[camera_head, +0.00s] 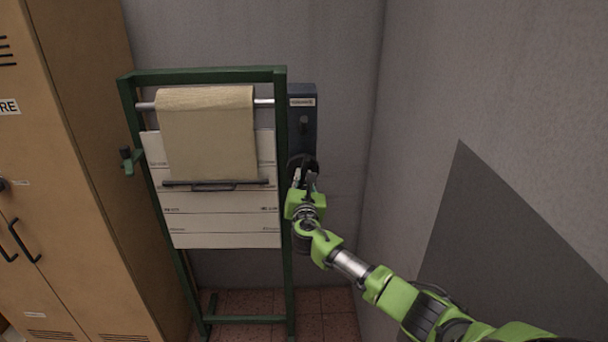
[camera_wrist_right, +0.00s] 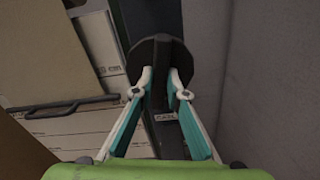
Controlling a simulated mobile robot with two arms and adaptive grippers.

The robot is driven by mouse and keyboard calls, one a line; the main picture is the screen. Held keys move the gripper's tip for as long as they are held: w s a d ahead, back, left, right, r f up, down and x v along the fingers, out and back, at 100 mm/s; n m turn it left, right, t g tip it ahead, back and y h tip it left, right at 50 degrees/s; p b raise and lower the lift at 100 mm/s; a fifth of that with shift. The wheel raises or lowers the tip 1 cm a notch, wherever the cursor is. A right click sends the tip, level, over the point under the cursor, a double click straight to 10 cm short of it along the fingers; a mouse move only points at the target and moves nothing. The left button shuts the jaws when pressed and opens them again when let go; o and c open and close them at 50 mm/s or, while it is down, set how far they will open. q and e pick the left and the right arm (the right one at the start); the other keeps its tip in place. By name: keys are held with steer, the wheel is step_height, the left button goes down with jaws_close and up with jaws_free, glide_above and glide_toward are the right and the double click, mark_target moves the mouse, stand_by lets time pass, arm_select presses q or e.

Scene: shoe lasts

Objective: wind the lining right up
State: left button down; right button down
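The beige lining (camera_head: 207,135) hangs from a metal roller (camera_head: 146,106) in a green frame (camera_head: 205,75). Its lower edge has a dark bar with a handle (camera_head: 215,185), part way down a white lined board (camera_head: 222,230) behind it. In the right wrist view, the lining (camera_wrist_right: 40,55) and its bar show at left. A dark control box (camera_head: 303,120) is mounted beside the frame. My right gripper (camera_head: 305,176) is at a round black knob (camera_head: 301,161) low on this box. In the right wrist view, its fingertips (camera_wrist_right: 173,85) close on the raised grip of the knob (camera_wrist_right: 150,55).
A tan locker (camera_head: 85,200) stands close to the left of the frame. A small green clamp with a black knob (camera_head: 128,160) sits on the frame's left post. A grey wall (camera_head: 430,120) bounds the right side.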

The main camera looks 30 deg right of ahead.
steer(key=shift+f+m+b, duration=0.2)
steer(key=shift+m+b, duration=0.8)
steer(key=shift+m, duration=0.5)
steer(key=shift+r, duration=0.2)
steer(key=shift+m+b, duration=0.3)
steer(key=shift+f+m+b, duration=0.2)
steer(key=shift+m+b, duration=0.55)
steer(key=shift+m, duration=0.05)
steer(key=shift+r+m+b, duration=0.1)
steer(key=shift+m+b, duration=0.3)
steer(key=shift+m, duration=0.3)
steer(key=shift+r, duration=0.15)
